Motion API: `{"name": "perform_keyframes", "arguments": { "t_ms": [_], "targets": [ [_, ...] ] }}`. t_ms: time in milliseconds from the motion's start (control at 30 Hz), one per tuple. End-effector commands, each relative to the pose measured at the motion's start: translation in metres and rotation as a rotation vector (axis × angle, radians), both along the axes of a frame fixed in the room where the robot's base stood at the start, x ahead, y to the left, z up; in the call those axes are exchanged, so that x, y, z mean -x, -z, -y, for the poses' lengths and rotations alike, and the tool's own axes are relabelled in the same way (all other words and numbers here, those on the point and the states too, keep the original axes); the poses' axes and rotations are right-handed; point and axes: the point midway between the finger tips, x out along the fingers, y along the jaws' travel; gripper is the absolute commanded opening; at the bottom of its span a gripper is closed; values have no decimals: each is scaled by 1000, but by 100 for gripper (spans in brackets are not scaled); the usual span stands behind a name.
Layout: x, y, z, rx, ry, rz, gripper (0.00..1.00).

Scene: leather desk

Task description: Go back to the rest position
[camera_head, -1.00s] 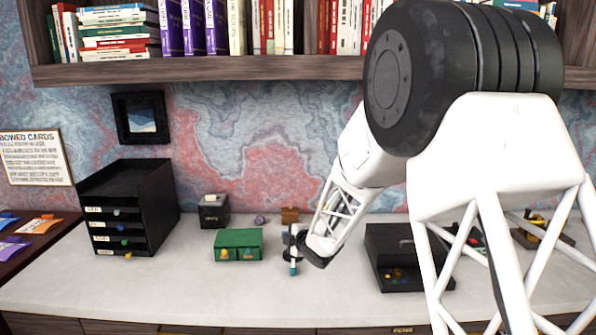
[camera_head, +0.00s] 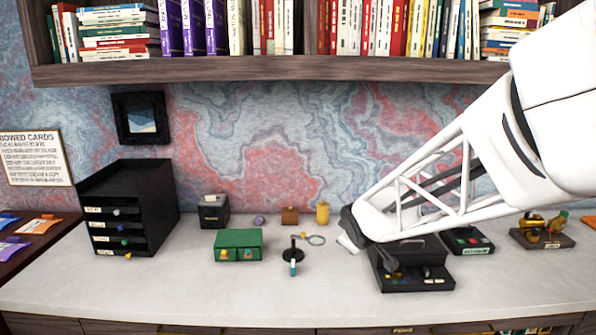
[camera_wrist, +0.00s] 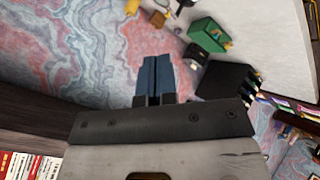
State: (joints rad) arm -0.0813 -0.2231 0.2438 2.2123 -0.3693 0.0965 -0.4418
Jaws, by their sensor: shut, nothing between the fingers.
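My gripper (camera_head: 346,243) is at the left end of my arm, over the desk (camera_head: 210,295) just left of the black open box (camera_head: 415,280). It is small and partly hidden by my wrist in the head view. In the wrist view, its two dark blue fingers (camera_wrist: 155,78) are together with nothing between them. They point toward the marbled wall and the desk's back edge, apart from any object.
A black drawer unit (camera_head: 130,210) and a green box (camera_head: 238,245) stand left. A dark stand (camera_head: 293,254) and a ring-shaped item (camera_head: 316,240) are mid-desk. A yellow jar (camera_head: 322,213) stands behind. A bookshelf (camera_head: 300,68) overhangs the desk. The front middle is clear.

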Motion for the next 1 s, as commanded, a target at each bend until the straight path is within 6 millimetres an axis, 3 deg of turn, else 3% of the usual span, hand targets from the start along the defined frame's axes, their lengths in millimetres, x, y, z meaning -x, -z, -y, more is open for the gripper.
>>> {"name": "perform_keyframes", "arguments": {
  "t_ms": [200, 500, 800, 1000],
  "targets": [
    [65, -14, 24, -82, 173, -105, 0],
    [159, -22, 44, -204, 406, -258, 0],
    [256, -21, 52, -325, 623, -415, 0],
    [308, -18, 51, -389, 735, -504, 0]
  ]
}}
